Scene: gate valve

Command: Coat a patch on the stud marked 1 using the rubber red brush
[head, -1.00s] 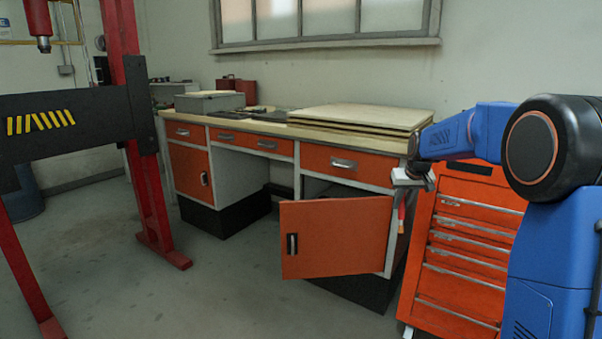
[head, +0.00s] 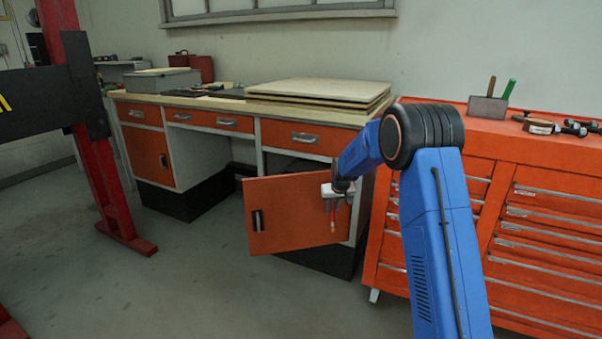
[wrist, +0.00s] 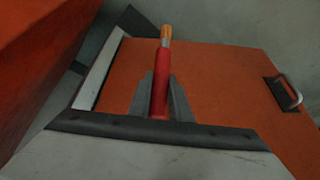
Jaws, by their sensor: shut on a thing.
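The red brush (wrist: 159,85) is held in my gripper (wrist: 160,108). In the wrist view its red handle stands between the two grey fingers, and its tan end points away from the gripper. In the head view the brush (head: 332,218) hangs down below my gripper (head: 333,202), in front of the open orange cabinet door. The gripper is shut on the brush and nothing else touches it that I can see. No gate valve and no stud marked 1 shows in either view.
The orange cabinet door (head: 290,218) stands open under the workbench (head: 225,105). An orange tool chest (head: 545,190) with tools on top stands at the right. A red post (head: 100,180) with a foot stands at the left. The grey floor (head: 215,270) between is clear.

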